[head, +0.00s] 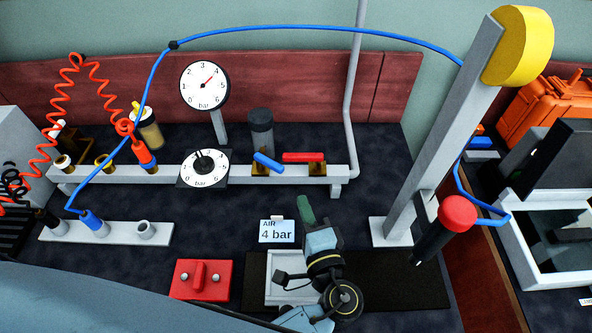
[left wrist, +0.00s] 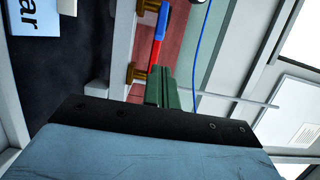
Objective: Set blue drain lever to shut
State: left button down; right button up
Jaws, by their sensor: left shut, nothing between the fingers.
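The blue drain lever (head: 268,162) sits on a brass valve at the middle of the white rail, slanting down to the right. The red lever (head: 303,156) lies beside it on the right, nearly along the rail. My left gripper (head: 306,208) has green fingers, shut and empty, in front of and below the rail, apart from both levers. In the left wrist view the fingers (left wrist: 164,88) point towards the red lever (left wrist: 156,55), with the blue lever (left wrist: 162,20) beyond it. My right gripper is not in view.
An "AIR 4 bar" card (head: 277,231) stands just left of my left gripper. A red block (head: 202,280) lies nearer. A grey post (head: 440,130) with a red knob (head: 457,212) stands right. Dials (head: 204,86) and a blue hose (head: 300,28) are behind and above.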

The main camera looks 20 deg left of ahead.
pick_arm(q)
send_near(287, 160)
jog(key=x, duration=0.5)
jog(key=shift+d, duration=0.1)
jog(key=shift+w+a, duration=0.4)
jog(key=shift+w, duration=0.2)
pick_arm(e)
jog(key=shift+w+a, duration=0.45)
pick_arm(q)
jog(key=shift+s+p, duration=0.1)
jog(key=shift+p, duration=0.2)
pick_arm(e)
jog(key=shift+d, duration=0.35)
pick_arm(q)
jog(key=shift+f+h, duration=0.1)
jog(key=shift+h, duration=0.2)
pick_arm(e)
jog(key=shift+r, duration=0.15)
